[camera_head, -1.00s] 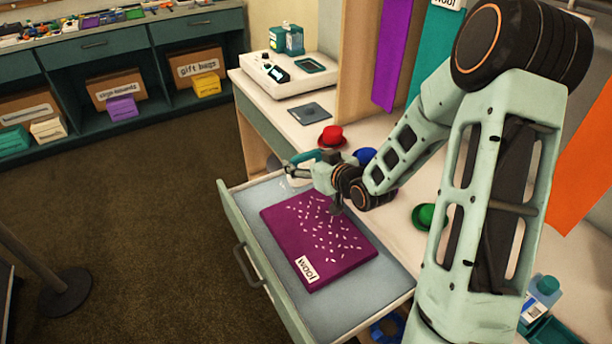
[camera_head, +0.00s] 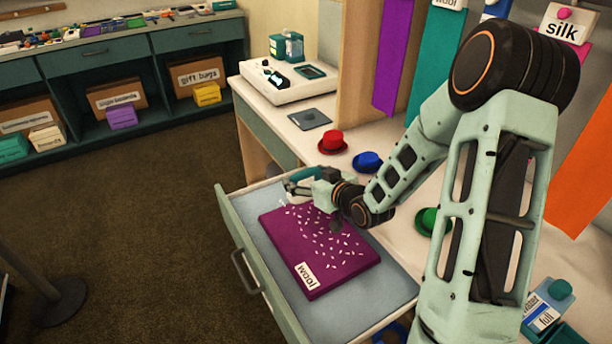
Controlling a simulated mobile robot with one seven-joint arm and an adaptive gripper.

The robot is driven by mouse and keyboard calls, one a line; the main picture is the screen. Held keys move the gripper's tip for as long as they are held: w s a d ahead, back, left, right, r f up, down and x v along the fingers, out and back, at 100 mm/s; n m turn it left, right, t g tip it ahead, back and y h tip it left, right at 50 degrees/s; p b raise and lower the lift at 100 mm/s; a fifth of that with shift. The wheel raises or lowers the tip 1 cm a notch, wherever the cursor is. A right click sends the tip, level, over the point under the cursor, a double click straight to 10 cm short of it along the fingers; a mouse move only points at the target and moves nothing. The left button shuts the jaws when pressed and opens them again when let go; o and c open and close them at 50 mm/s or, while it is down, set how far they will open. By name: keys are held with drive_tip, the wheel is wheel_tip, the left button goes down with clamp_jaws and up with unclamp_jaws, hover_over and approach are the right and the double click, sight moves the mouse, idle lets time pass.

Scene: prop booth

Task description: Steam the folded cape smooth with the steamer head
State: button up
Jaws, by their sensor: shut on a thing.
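The folded cape (camera_head: 330,262) is purple with scattered white marks and a white tag reading "wool". It lies flat in the open drawer (camera_head: 250,228). My gripper (camera_head: 296,186) is above the far left corner of the cape, shut on the steamer head (camera_head: 305,174), which is teal and white. The fingers and the lower part of the steamer head are small here, and I cannot tell whether the head touches the cape.
Red (camera_head: 332,142), blue (camera_head: 368,162) and green (camera_head: 428,220) hats stand on the counter right of the drawer. A white machine (camera_head: 280,85) and a grey pad (camera_head: 310,118) are at the back.

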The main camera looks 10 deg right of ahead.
sight(306, 185)
drive_tip(key=shift+f+b, duration=1.1)
drive_tip(key=shift+f, duration=0.6)
drive_tip(key=shift+s+d+r, duration=0.15)
drive_tip(key=shift+s+d, duration=0.15)
drive_tip(key=shift+s, duration=0.3)
drive_tip(key=shift+s+d, duration=0.6)
drive_tip(key=shift+s, duration=0.9)
drive_tip(key=shift+s+d, duration=0.65)
drive_tip(key=shift+s, duration=0.85)
drive_tip(key=shift+s+d, duration=0.6)
drive_tip(key=shift+s, duration=0.9)
drive_tip(key=shift+s+r+p, duration=0.1)
drive_tip(key=shift+p, duration=0.3)
drive_tip(key=shift+s+d+p, duration=0.15)
drive_tip(key=shift+s+p, duration=0.05)
drive_tip(key=shift+p, duration=0.2)
drive_tip(key=shift+s+d+p, duration=0.1)
drive_tip(key=shift+s+p, duration=0.2)
drive_tip(key=shift+p, duration=0.3)
drive_tip(key=shift+s+d+p, duration=0.2)
drive_tip(key=shift+s+p, duration=0.4)
drive_tip(key=shift+p, duration=0.4)
drive_tip(key=shift+s+d+p, duration=0.35)
drive_tip(key=shift+s+p, duration=0.45)
drive_tip(key=shift+s, duration=0.05)
drive_tip(key=shift+s+d+p, duration=0.35)
drive_tip(key=shift+s+p, duration=0.45)
drive_tip(key=shift+s+d+p, duration=0.35)
drive_tip(key=shift+s+p, duration=0.45)
drive_tip(key=shift+s, duration=0.05)
